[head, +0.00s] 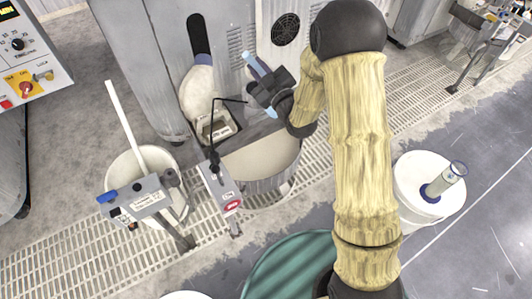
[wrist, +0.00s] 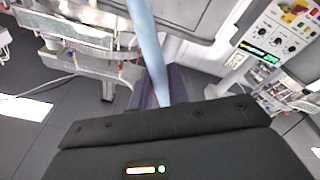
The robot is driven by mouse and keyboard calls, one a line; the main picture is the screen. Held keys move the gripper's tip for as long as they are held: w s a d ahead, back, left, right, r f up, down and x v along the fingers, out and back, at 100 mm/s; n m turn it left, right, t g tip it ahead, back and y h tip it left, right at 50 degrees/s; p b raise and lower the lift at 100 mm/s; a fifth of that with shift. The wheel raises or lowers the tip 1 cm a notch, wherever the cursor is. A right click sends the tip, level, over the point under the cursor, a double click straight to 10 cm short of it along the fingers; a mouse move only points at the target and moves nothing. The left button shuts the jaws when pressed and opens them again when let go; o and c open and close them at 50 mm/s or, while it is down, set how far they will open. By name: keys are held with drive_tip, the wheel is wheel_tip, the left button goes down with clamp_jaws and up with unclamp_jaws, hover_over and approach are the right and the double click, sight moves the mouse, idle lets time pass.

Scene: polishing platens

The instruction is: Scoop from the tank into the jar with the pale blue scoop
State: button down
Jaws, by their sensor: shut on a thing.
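The pale blue scoop (head: 256,66) is in my gripper (head: 272,88), which is shut on it. One end sticks out up and left of the jaws, and a short piece shows below them. In the wrist view its pale blue length (wrist: 149,50) runs up from the jaws and out of frame. The tank (head: 270,185) is a round vessel with a beige surface inside. My gripper is above its back edge, and I cannot tell how high. The jar (head: 453,174) looks clear with a blue base and stands upright on a white round drum at the right, apart from my gripper.
A grey box on a stand (head: 219,186) with a thin black rod stands at the tank's front left. A white bucket (head: 123,168) with a white stick in it is further left. A green round surface (head: 290,268) is in front. My arm crosses between tank and jar.

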drive_tip(key=w+d+m+h+p, duration=0.2)
drive_tip(key=w+d+m+p, duration=0.3)
drive_tip(key=w+d+m, duration=0.55)
drive_tip(key=w+d+f+m+b, duration=0.4)
drive_tip(key=w+d+f+m, duration=0.2)
drive_tip(key=w+d+f, duration=0.4)
drive_tip(key=d+f, duration=0.3)
drive_tip(key=d, duration=0.2)
drive_tip(key=shift+w+d+f+g+h+b, duration=0.2)
drive_tip(key=shift+w+g+h+b, duration=0.1)
drive_tip(key=shift+w+h+b, duration=0.1)
idle(0.7)
idle(0.7)
